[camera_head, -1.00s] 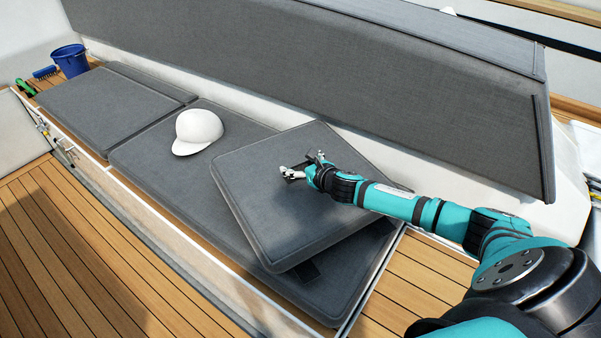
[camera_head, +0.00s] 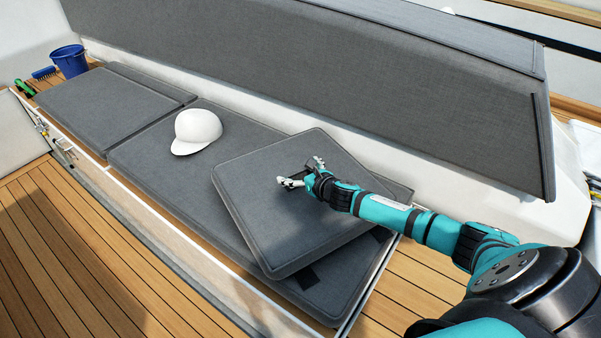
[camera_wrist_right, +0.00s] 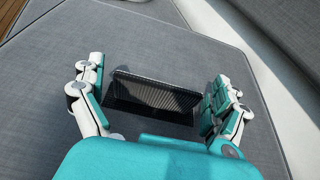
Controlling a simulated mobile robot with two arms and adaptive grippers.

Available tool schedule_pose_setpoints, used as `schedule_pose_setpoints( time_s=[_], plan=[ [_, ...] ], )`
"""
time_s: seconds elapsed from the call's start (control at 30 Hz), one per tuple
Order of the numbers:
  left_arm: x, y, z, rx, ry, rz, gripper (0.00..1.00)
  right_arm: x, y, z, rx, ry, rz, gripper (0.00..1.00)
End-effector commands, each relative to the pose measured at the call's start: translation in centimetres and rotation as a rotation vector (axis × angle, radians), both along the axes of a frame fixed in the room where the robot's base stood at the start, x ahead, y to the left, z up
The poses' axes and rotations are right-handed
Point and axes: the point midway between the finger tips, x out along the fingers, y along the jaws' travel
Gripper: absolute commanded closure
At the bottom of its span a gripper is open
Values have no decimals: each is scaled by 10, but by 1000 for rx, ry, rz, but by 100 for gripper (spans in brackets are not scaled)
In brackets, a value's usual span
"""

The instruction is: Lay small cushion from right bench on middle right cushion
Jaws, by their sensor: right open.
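The small grey square cushion (camera_head: 262,225) lies on the right part of the long grey bench cushion (camera_head: 170,180), turned at an angle to it. My right gripper (camera_head: 300,173) is over the middle of the small cushion. In the right wrist view the gripper (camera_wrist_right: 160,92) is open, with one finger on each side of a black ribbed handle (camera_wrist_right: 158,92) that stands up from the small cushion (camera_wrist_right: 190,58). The fingers are apart from the handle. The small cushion hides part of the long cushion. My left gripper is out of view.
A white cap-like helmet (camera_head: 197,131) sits on the long cushion, left of the small one. A grey backrest (camera_head: 330,85) rises behind. A blue bucket (camera_head: 71,61) stands at the far left end. The wooden deck (camera_head: 80,250) in front is clear.

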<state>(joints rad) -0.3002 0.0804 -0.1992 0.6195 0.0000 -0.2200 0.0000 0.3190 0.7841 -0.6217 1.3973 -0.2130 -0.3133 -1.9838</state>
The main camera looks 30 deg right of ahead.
Motion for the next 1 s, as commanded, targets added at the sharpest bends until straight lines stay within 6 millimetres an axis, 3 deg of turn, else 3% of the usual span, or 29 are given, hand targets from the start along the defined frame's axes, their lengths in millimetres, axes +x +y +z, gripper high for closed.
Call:
schedule_pose_setpoints(
  time_s=[0.17,0.7,1.0],
  plan=[
    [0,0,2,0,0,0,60,-8,-1,4,-1,2,0,0],
    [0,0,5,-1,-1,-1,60,-101,-1,42,-3,2,1,0],
    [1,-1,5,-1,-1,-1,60,-111,0,48,0,-1,0,0]
  ],
)
